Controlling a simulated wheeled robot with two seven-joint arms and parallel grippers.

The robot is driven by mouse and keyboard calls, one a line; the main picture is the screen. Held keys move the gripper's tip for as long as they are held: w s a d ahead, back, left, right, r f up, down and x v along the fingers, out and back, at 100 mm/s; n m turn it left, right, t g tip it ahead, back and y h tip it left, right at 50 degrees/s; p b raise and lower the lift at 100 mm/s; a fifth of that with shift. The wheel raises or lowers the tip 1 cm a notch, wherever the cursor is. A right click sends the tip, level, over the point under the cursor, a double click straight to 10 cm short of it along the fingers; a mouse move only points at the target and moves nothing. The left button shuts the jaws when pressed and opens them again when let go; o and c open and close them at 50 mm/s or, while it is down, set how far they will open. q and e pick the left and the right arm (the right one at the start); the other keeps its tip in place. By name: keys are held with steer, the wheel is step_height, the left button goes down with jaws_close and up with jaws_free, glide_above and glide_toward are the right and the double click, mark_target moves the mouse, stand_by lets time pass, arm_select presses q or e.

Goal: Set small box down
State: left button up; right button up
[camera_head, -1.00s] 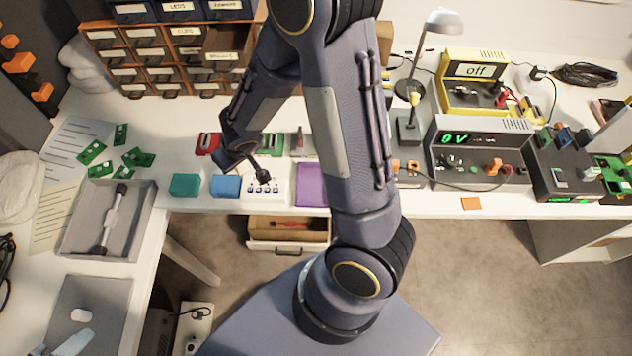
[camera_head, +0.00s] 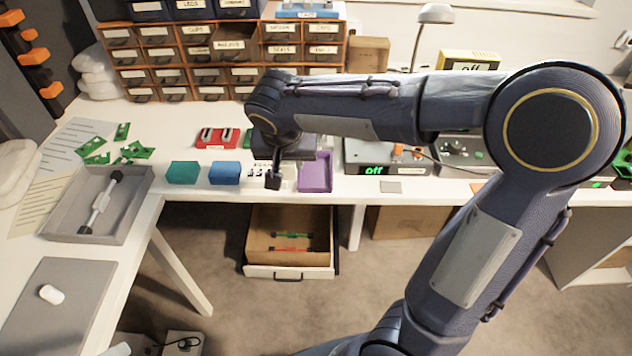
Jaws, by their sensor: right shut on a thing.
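My right gripper (camera_head: 273,178) hangs from my arm over the front edge of the workbench, pointing down, with a dark tip. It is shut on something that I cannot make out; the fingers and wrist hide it. No small box can be clearly told apart in it. Behind and beside the tip is a white component tray (camera_head: 288,172), mostly covered. A teal box (camera_head: 182,172) and a blue box (camera_head: 225,173) stand to its left. A purple tray (camera_head: 318,174) stands to its right. My left gripper is not in view.
A drawer (camera_head: 290,271) with red and green rods stands open below the bench. A red holder (camera_head: 217,138) lies behind the boxes. A grey tray (camera_head: 130,222) is at left. A drawer cabinet (camera_head: 197,62) backs the bench. A cardboard box (camera_head: 368,54) stands beside it.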

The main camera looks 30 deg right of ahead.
steer(key=w+d+f, duration=0.3)
steer(key=w+d, duration=0.2)
steer(key=d, duration=0.1)
glide_toward(316, 169)
steer(key=shift+w+d+f+p, duration=0.1)
steer(key=shift+w+f+p, duration=0.1)
steer(key=shift+w, duration=0.15)
steer(key=shift+w+d+f+p, duration=0.1)
steer(key=shift+w+p, duration=0.05)
steer(key=shift+w, duration=0.25)
steer(key=shift+w+d+f, duration=0.15)
steer(key=shift+w+f, duration=0.05)
steer(key=shift+f, duration=0.15)
steer(key=shift+w+d+f, duration=0.1)
steer(key=shift+d+f, duration=0.05)
steer(key=shift+f, duration=0.8)
steer(key=shift+w+d+f, duration=0.1)
steer(key=shift+f, duration=0.85)
steer(key=shift+f+b, duration=0.2)
steer(key=shift+b, duration=0.25)
steer(key=o, duration=0.7)
steer(key=shift+r, duration=0.1)
